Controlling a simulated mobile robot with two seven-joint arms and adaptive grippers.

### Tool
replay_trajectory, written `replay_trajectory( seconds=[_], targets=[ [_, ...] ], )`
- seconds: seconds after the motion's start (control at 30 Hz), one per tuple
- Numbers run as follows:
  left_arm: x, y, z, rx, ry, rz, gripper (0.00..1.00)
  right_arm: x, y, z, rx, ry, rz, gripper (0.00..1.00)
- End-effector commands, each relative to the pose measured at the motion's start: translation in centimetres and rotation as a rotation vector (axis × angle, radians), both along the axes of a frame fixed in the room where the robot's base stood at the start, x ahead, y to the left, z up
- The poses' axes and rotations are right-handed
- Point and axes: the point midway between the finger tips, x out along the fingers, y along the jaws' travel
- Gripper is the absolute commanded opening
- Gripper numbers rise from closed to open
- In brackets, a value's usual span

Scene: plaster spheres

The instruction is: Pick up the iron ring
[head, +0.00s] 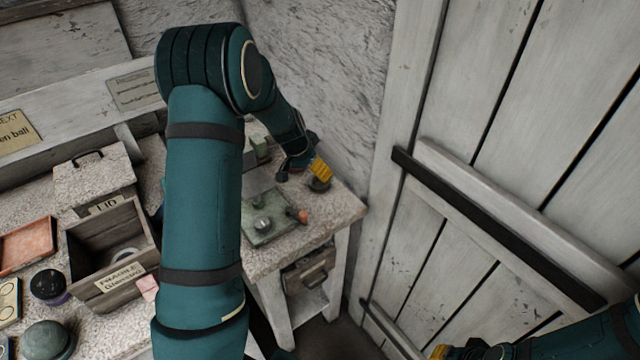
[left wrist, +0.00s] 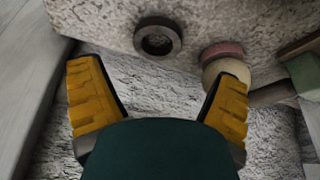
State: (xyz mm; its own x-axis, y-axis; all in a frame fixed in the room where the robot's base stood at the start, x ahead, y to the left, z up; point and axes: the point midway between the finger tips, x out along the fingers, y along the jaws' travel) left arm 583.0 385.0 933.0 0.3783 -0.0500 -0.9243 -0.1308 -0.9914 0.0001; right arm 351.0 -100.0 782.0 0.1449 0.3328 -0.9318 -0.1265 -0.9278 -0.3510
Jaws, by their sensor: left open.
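The iron ring (left wrist: 158,40) is a dark, thick ring lying flat on the pale stone tabletop (left wrist: 105,22), close to its edge. In the head view the ring (head: 319,185) is at the far right corner of the bench, partly covered by my left gripper (head: 306,172). In the left wrist view my left gripper (left wrist: 158,92) has its two yellow fingers wide apart with nothing between them. The ring shows beyond the fingertips, apart from them. My right gripper (head: 455,352) is at the bottom edge of the head view, mostly cut off.
A green scale-like device (head: 268,218) with an orange knob stands near the ring. A round red and cream object (left wrist: 225,62) lies beside the ring in the wrist view. A wooden crate (head: 88,240) and red tray (head: 28,245) are left. A plank door (head: 500,150) stands right.

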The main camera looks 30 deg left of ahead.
Motion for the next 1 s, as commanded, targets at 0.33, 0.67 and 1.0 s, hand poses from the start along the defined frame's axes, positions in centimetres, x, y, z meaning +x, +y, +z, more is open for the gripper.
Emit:
replay_trajectory(
  seconds=[0.33,0.67,1.0],
  targets=[
    [1.2,-0.2,-3.0,0.0,0.0,0.0,0.9,-0.2,0.0,-0.6,0.001,0.004,0.004,0.0],
    [2.9,-0.7,-6.9,0.0,0.001,0.001,0.9,-0.4,0.1,-1.3,0.002,0.009,0.007,0.0],
    [3.1,-0.7,-7.2,0.0,-0.001,0.0,0.82,-0.4,0.1,-1.3,0.002,0.01,0.008,0.0]
  ],
)
